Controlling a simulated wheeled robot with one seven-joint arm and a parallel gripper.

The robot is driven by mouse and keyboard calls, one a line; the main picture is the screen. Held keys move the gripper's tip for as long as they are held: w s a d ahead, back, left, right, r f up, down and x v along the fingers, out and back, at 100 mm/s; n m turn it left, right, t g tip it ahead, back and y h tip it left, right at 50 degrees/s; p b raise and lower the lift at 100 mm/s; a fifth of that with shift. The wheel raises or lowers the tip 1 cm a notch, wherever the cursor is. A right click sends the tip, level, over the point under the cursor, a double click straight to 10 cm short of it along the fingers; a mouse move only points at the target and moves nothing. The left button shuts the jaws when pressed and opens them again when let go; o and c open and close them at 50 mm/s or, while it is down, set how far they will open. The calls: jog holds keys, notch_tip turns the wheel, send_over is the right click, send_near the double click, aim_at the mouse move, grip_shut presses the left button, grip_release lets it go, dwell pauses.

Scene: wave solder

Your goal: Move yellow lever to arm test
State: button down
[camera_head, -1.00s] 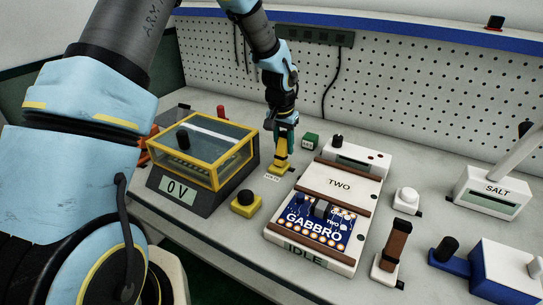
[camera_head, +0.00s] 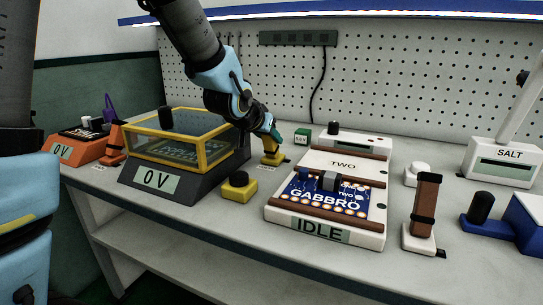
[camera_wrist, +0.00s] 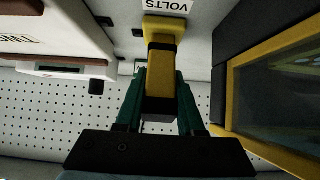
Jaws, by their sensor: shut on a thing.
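No arm test marking is readable.
The TWO unit (camera_head: 333,233), reading IDLE and holding a blue GABBRO board (camera_head: 315,203), stands right. A yellow block with a black knob (camera_head: 239,187) is in front.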

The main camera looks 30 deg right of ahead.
jog(key=shift+s+a+f+t+h+b, duration=0.25)
jog(key=shift+t+h+b, duration=0.35)
jog(key=shift+b, duration=1.05)
jog(key=shift+a+r, duration=0.1)
jog(key=c, duration=0.5)
grip_release()
jog(key=p+v, duration=0.2)
jog(key=v, duration=0.8)
jog(key=shift+s+a+r, duration=0.1)
jog(key=shift+s+a, duration=0.1)
jog(key=shift+a, duration=0.2)
